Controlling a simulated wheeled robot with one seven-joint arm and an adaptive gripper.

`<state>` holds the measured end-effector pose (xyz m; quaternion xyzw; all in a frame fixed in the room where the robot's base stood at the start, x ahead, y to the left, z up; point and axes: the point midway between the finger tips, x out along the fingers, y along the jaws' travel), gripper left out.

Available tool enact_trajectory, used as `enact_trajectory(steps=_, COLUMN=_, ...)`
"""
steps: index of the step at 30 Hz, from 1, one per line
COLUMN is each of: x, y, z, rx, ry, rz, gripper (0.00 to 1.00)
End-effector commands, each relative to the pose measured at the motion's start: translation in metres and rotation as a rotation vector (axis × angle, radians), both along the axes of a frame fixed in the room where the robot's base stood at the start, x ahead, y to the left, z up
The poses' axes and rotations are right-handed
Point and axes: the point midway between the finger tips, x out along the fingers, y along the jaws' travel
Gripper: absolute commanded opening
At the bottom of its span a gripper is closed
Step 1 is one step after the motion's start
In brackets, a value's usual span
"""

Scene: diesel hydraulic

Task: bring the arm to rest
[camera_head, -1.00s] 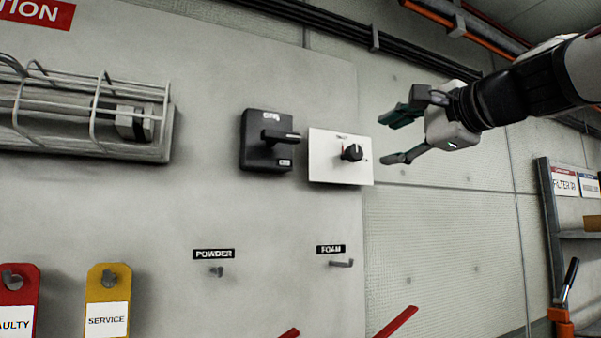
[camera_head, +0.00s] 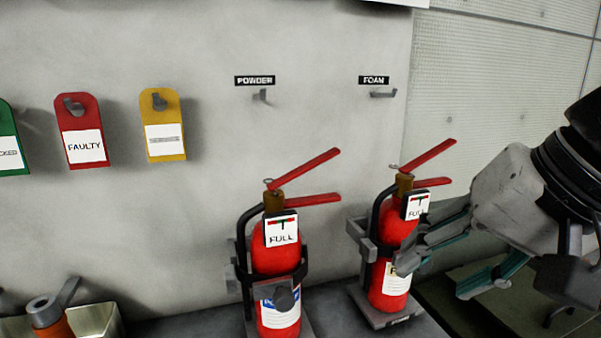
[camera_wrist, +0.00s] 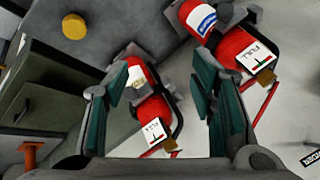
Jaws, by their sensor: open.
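My gripper (camera_head: 455,262) is at the right in the head view, its fingers pointing left and spread apart. One finger overlaps the right red extinguisher in that view; I cannot tell whether it touches. In the wrist view my gripper (camera_wrist: 165,105) shows two teal-padded fingers wide apart. The right extinguisher (camera_head: 388,280), with a FULL tag, appears between them and nothing is visibly gripped; it also shows in the wrist view (camera_wrist: 150,108).
Another red extinguisher (camera_head: 275,255) with a FULL tag stands left in a bracket. Hooks under POWDER (camera_head: 262,97) and FOAM (camera_head: 383,94) labels are empty. Red (camera_head: 82,120) and yellow (camera_head: 163,115) tags hang on the wall. An orange-collared part (camera_head: 47,312) is lower left.

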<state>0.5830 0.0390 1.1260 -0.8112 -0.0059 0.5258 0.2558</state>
Motion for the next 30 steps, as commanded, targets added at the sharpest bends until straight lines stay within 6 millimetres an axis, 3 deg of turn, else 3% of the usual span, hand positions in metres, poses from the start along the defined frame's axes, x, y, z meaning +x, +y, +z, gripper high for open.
enact_trajectory(steps=3, x=-0.044, y=-0.009, z=-0.048, rx=-0.149, ry=0.099, rz=0.122, gripper=0.51)
enact_trajectory(steps=10, x=-0.116, y=-0.038, z=-0.116, rx=-0.394, ry=0.274, rz=0.332, gripper=0.51)
enact_trajectory(steps=24, x=-0.113, y=-0.042, z=-0.012, rx=-0.426, ry=0.125, rz=0.298, gripper=0.51)
enact_trajectory(steps=30, x=-0.114, y=-0.042, z=0.019, rx=-0.436, ry=0.071, rz=0.287, gripper=0.51)
